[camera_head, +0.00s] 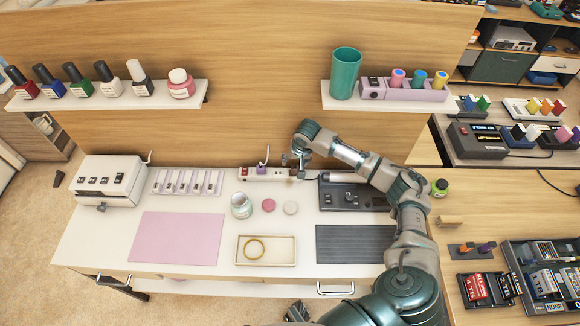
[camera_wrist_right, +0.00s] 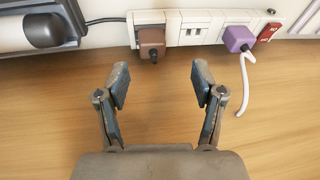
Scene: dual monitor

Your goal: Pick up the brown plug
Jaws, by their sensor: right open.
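The brown plug (camera_wrist_right: 152,42) sits in the left part of a white power strip (camera_wrist_right: 190,28), its short dark stub facing me in the right wrist view. In the head view the power strip (camera_head: 250,174) lies at the back of the white desk. My right gripper (camera_wrist_right: 160,83) is open and empty. Its two fingers point toward the strip and stand apart from the plug, which lies ahead between their lines, left of centre. In the head view my right gripper (camera_head: 293,159) is small, over the strip's right end. A dark part at the bottom edge may be my left gripper (camera_head: 297,312), mostly cut off.
A purple plug (camera_wrist_right: 238,39) with a pale cord and a red switch (camera_wrist_right: 269,32) sit to the right on the strip. A dark device (camera_wrist_right: 40,28) is at the left. On the desk are a jar (camera_head: 241,205), a tray (camera_head: 250,262) and a pink mat (camera_head: 165,238).

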